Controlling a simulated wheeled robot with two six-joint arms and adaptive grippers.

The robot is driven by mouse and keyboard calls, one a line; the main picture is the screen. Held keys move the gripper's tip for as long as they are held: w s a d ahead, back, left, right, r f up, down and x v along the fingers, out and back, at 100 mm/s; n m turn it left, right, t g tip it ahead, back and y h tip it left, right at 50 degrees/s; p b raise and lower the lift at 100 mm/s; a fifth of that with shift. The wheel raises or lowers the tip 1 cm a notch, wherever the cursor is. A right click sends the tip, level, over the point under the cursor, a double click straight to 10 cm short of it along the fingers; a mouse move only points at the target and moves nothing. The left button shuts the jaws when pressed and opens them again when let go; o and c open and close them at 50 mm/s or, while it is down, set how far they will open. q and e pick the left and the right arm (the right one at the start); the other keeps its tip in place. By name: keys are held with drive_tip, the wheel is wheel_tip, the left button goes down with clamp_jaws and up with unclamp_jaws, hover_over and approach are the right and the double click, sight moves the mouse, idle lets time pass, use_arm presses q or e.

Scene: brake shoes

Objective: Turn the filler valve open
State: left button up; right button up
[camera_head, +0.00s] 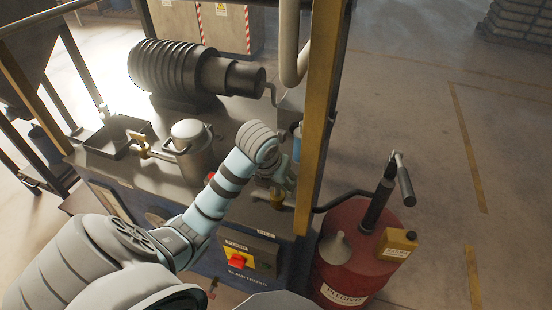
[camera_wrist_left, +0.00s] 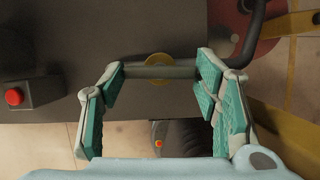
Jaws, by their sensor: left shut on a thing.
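In the head view my left gripper (camera_head: 282,183) reaches down at the machine's right edge, beside the yellow post. A brass part (camera_head: 277,198) shows just below it there, and the fingers hide most of the valve. My right gripper is in neither view.
A yellow post (camera_head: 318,110) stands close to the right of my left gripper. A black hose (camera_head: 343,197) runs to a red drum (camera_head: 350,250) on the right. A control box with a red switch (camera_head: 236,260) is in front. A metal pot (camera_head: 190,150) stands on the machine.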

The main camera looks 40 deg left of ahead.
use_arm(q)
drive_tip(key=shift+n, duration=0.4)
drive_tip(key=o, duration=1.1)
drive_tip(key=shift+o, duration=0.2)
